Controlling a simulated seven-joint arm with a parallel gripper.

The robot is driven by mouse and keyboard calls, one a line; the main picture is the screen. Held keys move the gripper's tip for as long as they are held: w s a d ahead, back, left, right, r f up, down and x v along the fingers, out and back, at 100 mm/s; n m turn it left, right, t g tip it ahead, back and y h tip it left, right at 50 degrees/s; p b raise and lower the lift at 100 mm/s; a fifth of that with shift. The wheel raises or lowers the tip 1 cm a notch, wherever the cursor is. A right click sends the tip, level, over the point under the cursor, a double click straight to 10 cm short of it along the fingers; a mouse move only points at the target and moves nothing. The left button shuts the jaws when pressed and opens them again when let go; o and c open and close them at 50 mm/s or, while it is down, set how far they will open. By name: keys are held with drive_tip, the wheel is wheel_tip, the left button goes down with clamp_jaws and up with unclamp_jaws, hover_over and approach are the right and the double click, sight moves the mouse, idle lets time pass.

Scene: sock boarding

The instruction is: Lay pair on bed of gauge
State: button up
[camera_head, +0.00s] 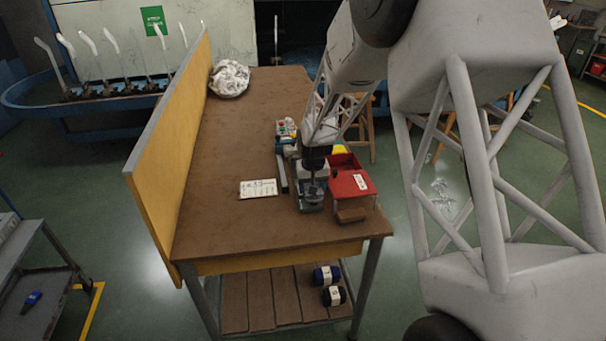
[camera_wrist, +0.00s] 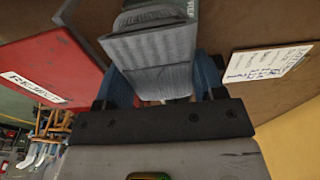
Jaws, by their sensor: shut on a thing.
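A grey ribbed knit pair (camera_wrist: 162,80) is held between the blue fingers of my gripper (camera_wrist: 165,85) in the wrist view. My gripper (camera_head: 313,178) points down over the table in the head view, and is shut on the pair. The grey shape (camera_head: 311,196) beneath it is small and partly covered, so I cannot clearly separate pair from gauge there. A long narrow dark-blue piece (camera_head: 282,172), possibly part of the gauge, lies just left of my gripper. I cannot tell whether the pair touches the gauge bed.
A red reject box (camera_head: 352,184) stands close at right, also in the wrist view (camera_wrist: 48,75). A written card (camera_head: 258,189) lies left. Small coloured items (camera_head: 287,128) sit behind. A white bundle (camera_head: 229,78) lies far back by the yellow partition (camera_head: 165,150). The brown tabletop's left is clear.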

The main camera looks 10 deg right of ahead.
drive_tip(key=w, duration=0.5)
drive_tip(key=w+f, duration=0.1)
drive_tip(key=w, duration=0.9)
drive_tip(key=shift+w+a+f, duration=0.15)
drive_tip(key=shift+w+f, duration=0.1)
drive_tip(key=shift+f, duration=1.75)
drive_tip(key=shift+f, duration=0.1)
drive_tip(key=o, duration=0.9)
drive_tip(key=shift+o, duration=0.2)
